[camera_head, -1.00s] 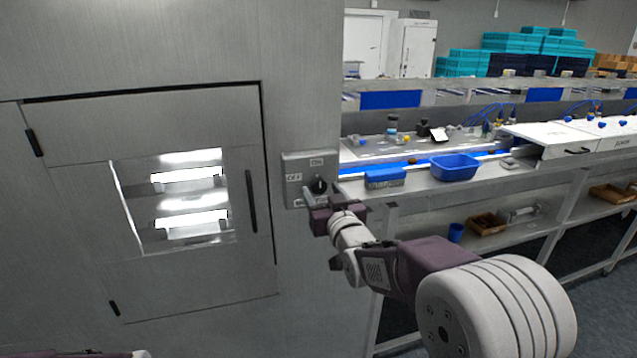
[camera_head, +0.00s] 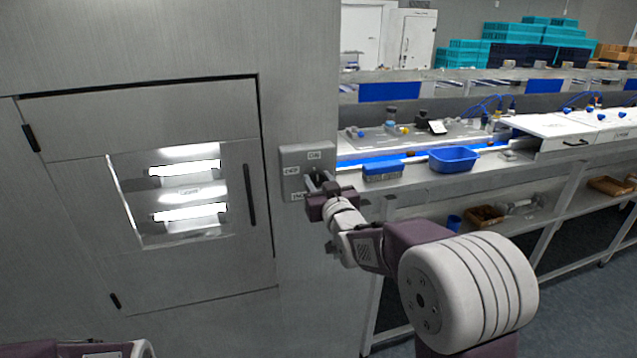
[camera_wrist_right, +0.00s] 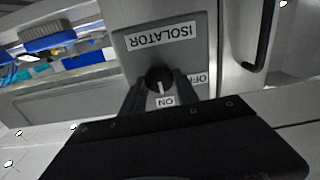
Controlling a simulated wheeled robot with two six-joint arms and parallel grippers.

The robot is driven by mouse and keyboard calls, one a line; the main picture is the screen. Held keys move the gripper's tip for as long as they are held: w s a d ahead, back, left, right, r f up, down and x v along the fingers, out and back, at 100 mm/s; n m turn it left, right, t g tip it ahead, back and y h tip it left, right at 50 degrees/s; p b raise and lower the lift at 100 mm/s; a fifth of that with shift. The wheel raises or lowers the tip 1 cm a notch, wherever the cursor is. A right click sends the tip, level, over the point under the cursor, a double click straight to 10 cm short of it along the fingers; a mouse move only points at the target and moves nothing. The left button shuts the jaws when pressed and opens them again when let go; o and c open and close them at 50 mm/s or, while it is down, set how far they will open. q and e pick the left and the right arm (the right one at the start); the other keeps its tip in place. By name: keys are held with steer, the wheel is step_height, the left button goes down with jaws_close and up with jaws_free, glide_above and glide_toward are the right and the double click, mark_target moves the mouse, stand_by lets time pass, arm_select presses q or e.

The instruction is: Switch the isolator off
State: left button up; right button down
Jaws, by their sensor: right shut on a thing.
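The isolator is a grey box (camera_head: 306,156) on the steel cabinet wall, and it also shows in the right wrist view (camera_wrist_right: 196,45) with its "ISOLATOR" label. Its black round knob (camera_wrist_right: 157,76) carries a white pointer mark. The mark points toward the "ON" label (camera_wrist_right: 166,101); the "OFF" label (camera_wrist_right: 200,79) is to one side. My right gripper (camera_head: 317,182) is at the box, its two fingers shut on the knob from either side. In the head view the gripper largely hides the knob. My left gripper is out of view; only part of that arm shows at bottom left.
A cabinet door (camera_head: 190,122) with a lit window and a long handle (camera_head: 249,195) is left of the isolator. At right, a steel bench holds a blue bin (camera_head: 454,159) and a blue brush-like block (camera_head: 382,171). Teal crates (camera_head: 522,45) stand behind.

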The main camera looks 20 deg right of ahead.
steer(key=n+b, duration=0.4)
steer(key=shift+a+f+b, duration=0.1)
steer(key=shift+f+b, duration=0.2)
steer(key=n+b, duration=0.2)
steer(key=n, duration=0.1)
steer(key=n+b, duration=0.3)
steer(key=shift+a+n, duration=0.1)
steer(key=shift+n, duration=0.2)
steer(key=shift+n+b, duration=1)
steer(key=shift+n, duration=0.4)
steer(key=shift+r, duration=0.1)
steer(key=c, duration=0.9)
jaws_free()
